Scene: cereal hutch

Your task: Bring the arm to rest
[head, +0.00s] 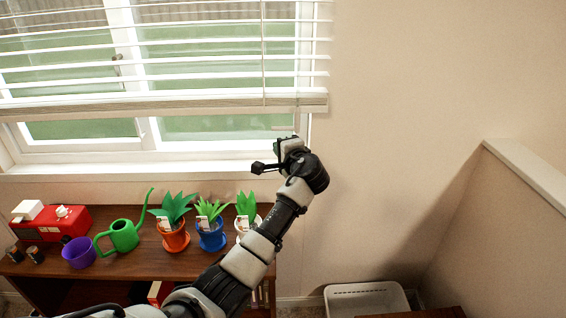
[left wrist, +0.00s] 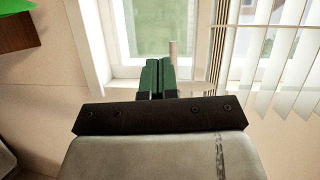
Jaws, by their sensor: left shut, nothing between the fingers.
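My left arm comes in from the bottom left in the head view and reaches up across the cabinet's right end to the window. My left gripper (head: 284,148) is raised in front of the wall by the window's lower right corner, above the potted plants. In the left wrist view its two green fingers (left wrist: 158,76) lie close together, shut with nothing between them. Behind them are the window frame and sill. The gripper holds nothing and looks clear of the cabinet top. My right gripper is in neither view.
The brown cabinet (head: 128,272) holds a purple pot (head: 79,252), a green watering can (head: 123,236), a red box (head: 52,224) and potted plants in orange (head: 174,236), blue (head: 211,234) and white (head: 242,226) pots. Blinds (head: 170,103) hang above. A white basket (head: 365,299) stands lower right.

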